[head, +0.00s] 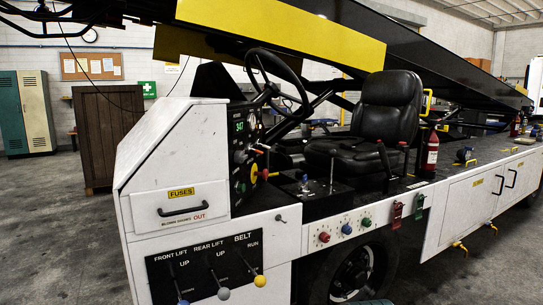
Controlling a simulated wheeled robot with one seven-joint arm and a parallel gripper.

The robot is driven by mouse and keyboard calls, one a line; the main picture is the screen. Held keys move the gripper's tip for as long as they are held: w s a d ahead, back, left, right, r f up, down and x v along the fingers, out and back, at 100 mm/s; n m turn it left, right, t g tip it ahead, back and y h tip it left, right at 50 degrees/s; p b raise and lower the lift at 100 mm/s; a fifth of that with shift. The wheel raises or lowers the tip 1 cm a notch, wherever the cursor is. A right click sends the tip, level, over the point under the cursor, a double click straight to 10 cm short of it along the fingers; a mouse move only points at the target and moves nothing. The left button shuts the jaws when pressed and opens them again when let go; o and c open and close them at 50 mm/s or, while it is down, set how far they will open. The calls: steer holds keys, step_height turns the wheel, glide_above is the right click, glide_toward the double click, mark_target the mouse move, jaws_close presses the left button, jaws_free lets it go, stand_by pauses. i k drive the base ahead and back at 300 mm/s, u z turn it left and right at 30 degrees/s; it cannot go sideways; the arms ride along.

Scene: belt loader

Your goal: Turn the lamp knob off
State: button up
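No knob bears a lamp label that I can read, so I cannot tell which is the lamp knob. A red knob (324,237), a blue knob (346,229) and a green knob (366,222) sit in a row on the white side panel below the seat. The dashboard (243,150) faces the seat at a steep angle, with a green lit display, round dials and a red-and-yellow control (265,174). Its small markings and knob settings are too small to read. My gripper is not in view.
The white belt loader (160,160) fills the middle. A lever panel (205,270) with blue, grey and yellow-tipped levers is at its front. A steering wheel (277,82) and black seat (385,110) stand above.

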mark_target(240, 157)
steer(key=z, duration=0.5)
steer(key=i, duration=1.05)
steer(key=u, duration=0.3)
